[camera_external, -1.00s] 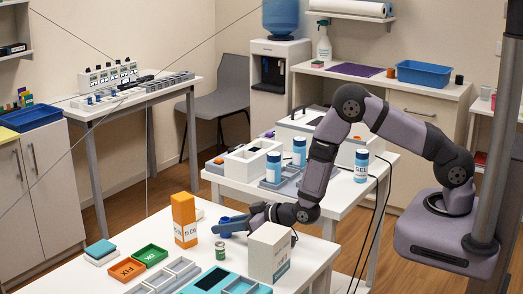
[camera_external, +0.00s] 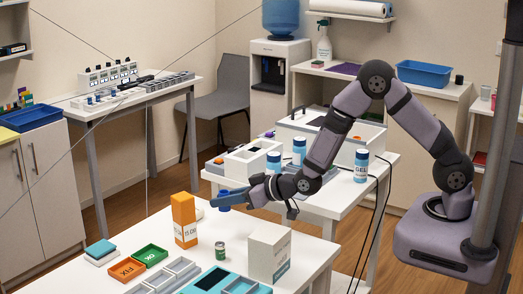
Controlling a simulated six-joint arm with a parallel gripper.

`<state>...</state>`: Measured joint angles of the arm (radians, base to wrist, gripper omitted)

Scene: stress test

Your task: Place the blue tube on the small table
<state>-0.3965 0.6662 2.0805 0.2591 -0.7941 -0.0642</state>
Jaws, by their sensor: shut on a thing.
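My gripper (camera_external: 226,197) is shut on a small dark-blue piece, which I take to be the blue tube (camera_external: 224,208). The tube hangs just under the blue-grey fingers, above the far edge of the front white table (camera_external: 120,272); the fingers hide its upper part. Behind is a small white table (camera_external: 335,207) bearing bottles and boxes. Another narrow white table (camera_external: 97,112) with racks stands at the back left. I cannot tell which one the task means.
An orange box (camera_external: 184,220), a white carton (camera_external: 269,252) and a green jar (camera_external: 220,250) stand near below my gripper. Blue-capped bottles (camera_external: 361,165) and a white open box (camera_external: 247,163) stand on the table behind. Trays fill the front table's near part.

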